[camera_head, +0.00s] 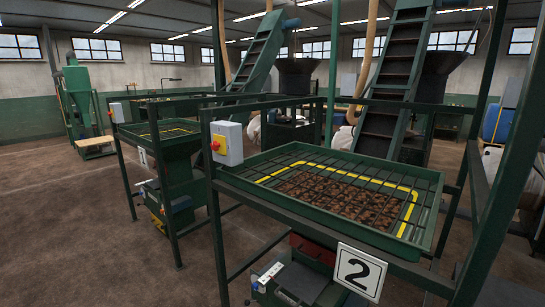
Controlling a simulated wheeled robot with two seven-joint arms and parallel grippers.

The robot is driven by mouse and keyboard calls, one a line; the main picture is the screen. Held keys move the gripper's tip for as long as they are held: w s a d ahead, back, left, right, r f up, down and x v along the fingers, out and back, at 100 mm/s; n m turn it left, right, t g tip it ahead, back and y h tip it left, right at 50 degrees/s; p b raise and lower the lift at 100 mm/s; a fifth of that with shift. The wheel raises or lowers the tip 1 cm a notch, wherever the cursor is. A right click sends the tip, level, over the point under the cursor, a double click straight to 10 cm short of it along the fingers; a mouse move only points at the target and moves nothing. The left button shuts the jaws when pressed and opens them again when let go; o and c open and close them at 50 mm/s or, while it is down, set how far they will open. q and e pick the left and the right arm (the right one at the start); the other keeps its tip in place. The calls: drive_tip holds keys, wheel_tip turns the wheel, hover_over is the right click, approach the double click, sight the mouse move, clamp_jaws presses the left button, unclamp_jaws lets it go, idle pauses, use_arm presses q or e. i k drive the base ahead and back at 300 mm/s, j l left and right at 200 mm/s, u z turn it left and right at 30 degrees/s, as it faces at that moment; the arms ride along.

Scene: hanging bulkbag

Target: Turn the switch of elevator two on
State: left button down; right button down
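The elevator two station shows a white sign with a black 2 (360,271) on the front of its green frame. A grey switch box (231,143) is fixed at the frame's left corner post. On the box's left face is a yellow plate with a red rotary knob (216,145). The knob's exact position is too small to tell. Neither of my grippers is in view.
A green hopper tray (405,241) with a grid and brown material stands right of the switch box. A second station with its own switch box (117,112) stands behind left. Inclined conveyors (390,90) rise behind. Brown floor (70,220) at left is clear.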

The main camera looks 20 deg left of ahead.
sight(216, 145)
drive_tip(key=u, duration=1.15)
